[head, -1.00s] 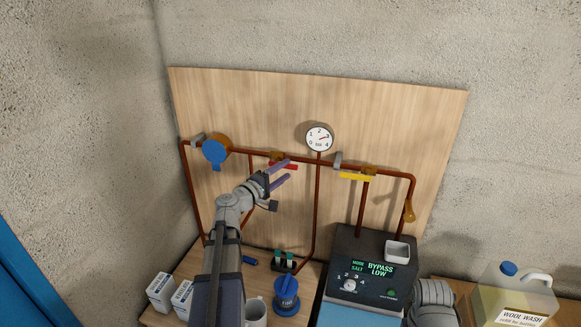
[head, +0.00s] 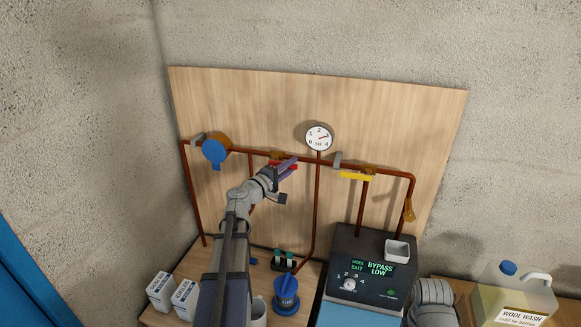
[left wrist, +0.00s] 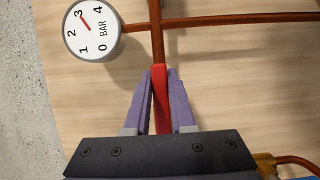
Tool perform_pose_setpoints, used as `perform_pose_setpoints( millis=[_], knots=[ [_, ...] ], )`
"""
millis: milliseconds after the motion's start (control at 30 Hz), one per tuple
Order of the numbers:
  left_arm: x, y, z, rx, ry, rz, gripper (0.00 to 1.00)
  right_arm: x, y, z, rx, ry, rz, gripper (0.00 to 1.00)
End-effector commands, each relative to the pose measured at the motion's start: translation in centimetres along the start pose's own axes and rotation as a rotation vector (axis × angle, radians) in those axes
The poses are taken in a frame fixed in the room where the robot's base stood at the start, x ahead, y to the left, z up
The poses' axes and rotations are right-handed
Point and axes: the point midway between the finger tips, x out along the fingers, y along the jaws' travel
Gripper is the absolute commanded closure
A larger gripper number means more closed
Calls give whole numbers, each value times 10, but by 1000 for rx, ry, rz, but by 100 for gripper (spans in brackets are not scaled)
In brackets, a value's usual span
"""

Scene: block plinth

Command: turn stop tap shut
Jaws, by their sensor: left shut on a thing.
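The red lever (head: 282,164) of a tap sits on the horizontal copper pipe and lies roughly along it. In the left wrist view the red lever (left wrist: 161,105) stands between the two purple fingers. My left gripper (head: 289,168) is shut on the red lever, and its fingers also show on both sides of it in the left wrist view (left wrist: 160,80). The fingers hide part of the lever in the head view. My right gripper is not in view.
A pressure gauge (head: 319,137) stands close to the right, above the pipe. A yellow lever (head: 356,176) is further right, a blue-faced round fitting (head: 214,150) to the left.

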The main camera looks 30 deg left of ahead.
Motion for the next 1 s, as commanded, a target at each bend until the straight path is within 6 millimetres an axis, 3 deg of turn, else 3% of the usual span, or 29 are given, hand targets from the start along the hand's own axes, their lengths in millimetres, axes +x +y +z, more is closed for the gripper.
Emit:
perform_pose_setpoints(
  millis=[133, 1000],
  knots=[
    [0, 0, 0, 0, 0, 0, 100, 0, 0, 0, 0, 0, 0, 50],
    [0, 0, 0, 0, 0, 0, 100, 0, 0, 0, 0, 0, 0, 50]
  ],
)
